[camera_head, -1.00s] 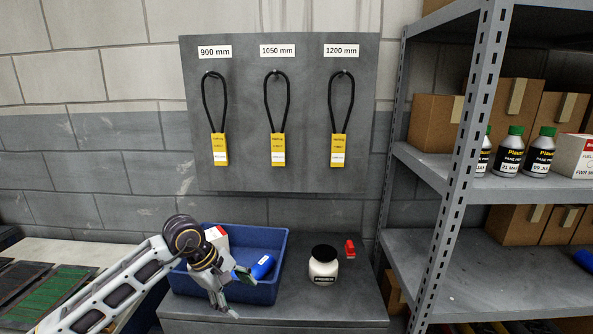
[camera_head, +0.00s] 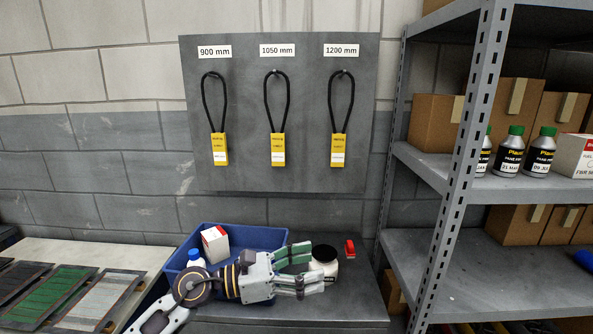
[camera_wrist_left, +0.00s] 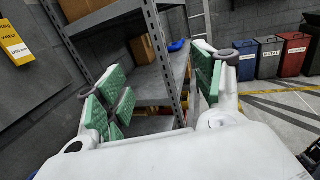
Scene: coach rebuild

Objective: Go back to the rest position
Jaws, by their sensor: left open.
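My left gripper (camera_head: 312,268) is open, its green-padded fingers pointing right above the grey cabinet top. In the head view its fingers partly cover the white jar with the dark lid (camera_head: 325,256). The left wrist view shows the open fingers (camera_wrist_left: 160,98) with nothing held between them, and the jar does not show there. My left arm crosses in front of the blue bin (camera_head: 262,236), hiding part of it. My right gripper is not in view.
The bin holds a red-and-white box (camera_head: 215,244) and a blue-capped bottle (camera_head: 195,258). A small red object (camera_head: 350,249) lies right of the jar. A metal shelf (camera_head: 452,190) stands at right. Belts hang on a grey board (camera_head: 305,110). Waste bins (camera_wrist_left: 268,58) show in the wrist view.

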